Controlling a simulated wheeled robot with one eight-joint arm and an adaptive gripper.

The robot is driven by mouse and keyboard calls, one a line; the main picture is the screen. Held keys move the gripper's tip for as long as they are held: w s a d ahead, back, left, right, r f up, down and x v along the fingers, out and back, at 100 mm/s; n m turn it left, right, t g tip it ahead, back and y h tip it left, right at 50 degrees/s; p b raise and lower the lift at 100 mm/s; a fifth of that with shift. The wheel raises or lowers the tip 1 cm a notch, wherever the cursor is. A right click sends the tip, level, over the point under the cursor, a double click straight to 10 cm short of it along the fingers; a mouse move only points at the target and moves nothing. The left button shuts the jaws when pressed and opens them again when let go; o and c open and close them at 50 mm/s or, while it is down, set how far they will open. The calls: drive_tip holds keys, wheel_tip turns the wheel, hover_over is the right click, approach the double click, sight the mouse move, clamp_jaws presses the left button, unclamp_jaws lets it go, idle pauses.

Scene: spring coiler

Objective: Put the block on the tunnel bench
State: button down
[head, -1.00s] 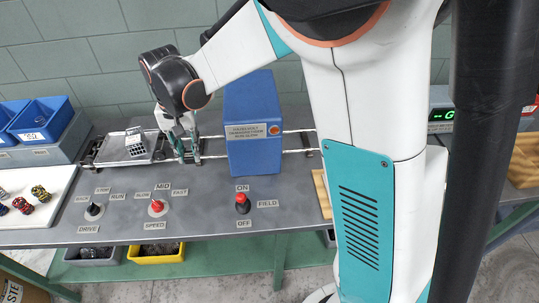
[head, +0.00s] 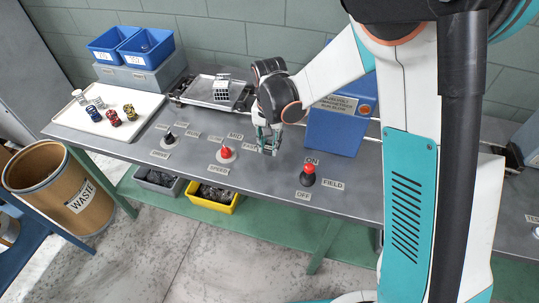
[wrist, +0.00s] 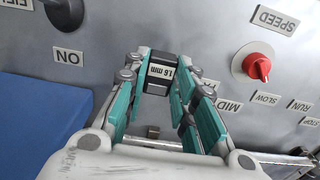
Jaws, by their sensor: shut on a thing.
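My gripper (head: 268,150) is over the front part of the grey bench (head: 350,195), left of the blue tunnel housing (head: 335,130). In the wrist view its teal fingers (wrist: 160,78) are shut on a small dark block (wrist: 157,61) with a white label reading "1.6 mm". The block sits between the fingertips; whether it touches the bench top cannot be told. In the head view the fingers largely hide it.
A tray (head: 207,93) is at the back. A white board (head: 85,122) holds several coloured pieces. A waste bin (head: 62,187) stands left.

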sight(269, 153)
drive_tip(key=shift+f+b, duration=0.7)
drive_tip(key=shift+f, duration=1.55)
drive_tip(key=shift+f, duration=0.1)
drive_tip(key=c, duration=1.3)
unclamp_jaws()
wheel_tip(269, 153, up, 12)
drive_tip(key=p, duration=0.3)
drive_tip(key=shift+p, duration=0.4)
